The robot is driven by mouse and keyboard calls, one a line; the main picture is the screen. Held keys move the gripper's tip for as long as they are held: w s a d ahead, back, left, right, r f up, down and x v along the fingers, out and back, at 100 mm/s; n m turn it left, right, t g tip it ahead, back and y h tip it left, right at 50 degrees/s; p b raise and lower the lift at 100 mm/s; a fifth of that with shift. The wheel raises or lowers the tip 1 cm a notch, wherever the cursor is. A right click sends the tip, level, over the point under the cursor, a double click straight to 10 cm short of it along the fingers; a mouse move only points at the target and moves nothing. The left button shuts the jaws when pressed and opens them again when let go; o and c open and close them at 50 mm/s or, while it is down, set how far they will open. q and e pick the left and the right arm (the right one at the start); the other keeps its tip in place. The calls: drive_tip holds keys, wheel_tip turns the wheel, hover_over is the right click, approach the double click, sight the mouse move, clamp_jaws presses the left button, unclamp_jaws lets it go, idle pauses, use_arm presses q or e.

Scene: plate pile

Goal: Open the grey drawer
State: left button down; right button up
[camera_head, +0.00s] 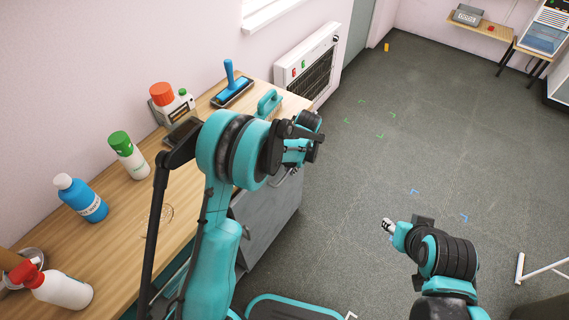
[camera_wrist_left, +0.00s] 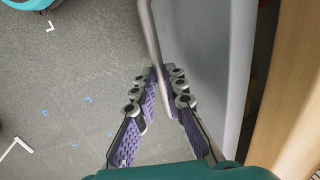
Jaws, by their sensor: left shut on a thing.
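The grey drawer (camera_head: 265,222) is in the front of the wooden counter, partly behind my left arm. In the left wrist view, its pale grey front (camera_wrist_left: 212,60) runs down beside a curved metal handle (camera_wrist_left: 153,42). My left gripper (camera_wrist_left: 164,76) has its purple-padded fingers on either side of the handle and is shut on it. In the head view, my left wrist hides most of the fingers and the handle. My right gripper (camera_head: 388,226) is over bare floor, away from the drawer; its fingers are too small to read.
The wooden counter (camera_head: 110,236) holds several bottles, a blue roller (camera_head: 231,82) and a teal brush (camera_head: 268,103). A dark gap lies between drawer front and counter edge in the left wrist view. The floor (camera_head: 370,160) right of the drawer is clear.

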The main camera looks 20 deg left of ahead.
use_arm(q)
drive_tip(key=s+d, duration=0.4)
drive_tip(key=d, duration=0.8)
drive_tip(key=s+d, duration=0.4)
drive_tip(key=d, duration=0.7)
drive_tip(key=shift+s+d, duration=0.3)
drive_tip(key=shift+d, duration=0.1)
drive_tip(key=c, duration=1.6)
unclamp_jaws()
drive_tip(key=r, duration=0.4)
drive_tip(key=d+r, duration=0.1)
drive_tip(key=r, duration=0.3)
drive_tip(key=d+r, duration=0.1)
drive_tip(key=r, duration=0.2)
drive_tip(key=shift+s+r, duration=0.4)
